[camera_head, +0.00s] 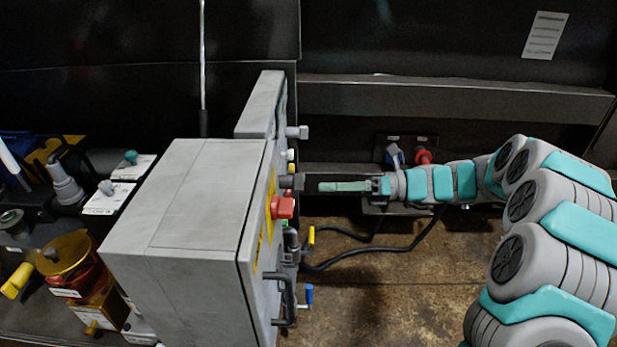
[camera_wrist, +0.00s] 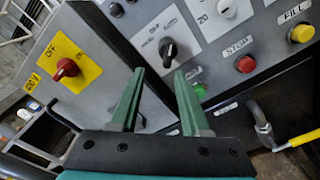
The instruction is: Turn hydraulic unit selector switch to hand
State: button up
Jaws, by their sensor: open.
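A black selector switch (camera_wrist: 168,50) sits on a white label plate on the panel in the wrist view; its lettering is too small to read with certainty. The switch stands just beyond the tips of my gripper (camera_wrist: 160,72), roughly in line with the gap. The green fingers are apart, with nothing visible between them. In the head view my gripper (camera_head: 325,186) points left at the panel face of the grey control box (camera_head: 190,195), close in front of it. The box side hides most of the panel there.
A red rotary switch (camera_wrist: 65,69) on a yellow plate is at left. A red stop button (camera_wrist: 245,64), green button (camera_wrist: 200,90), yellow fill button (camera_wrist: 302,33) and white knob (camera_wrist: 227,8) are at right. A metal handle (camera_wrist: 260,122) sticks out below. Black cables (camera_head: 375,252) hang nearby.

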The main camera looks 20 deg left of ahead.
aim_at(300, 180)
jog(key=shift+m+t+y, duration=0.3)
jog(key=shift+m, duration=0.1)
jog(key=x, duration=0.2)
jog(key=w+x, duration=0.1)
jog(key=x, duration=0.4)
jog(key=shift+w+a, duration=0.2)
jog(key=shift+a, duration=0.05)
grip_shut()
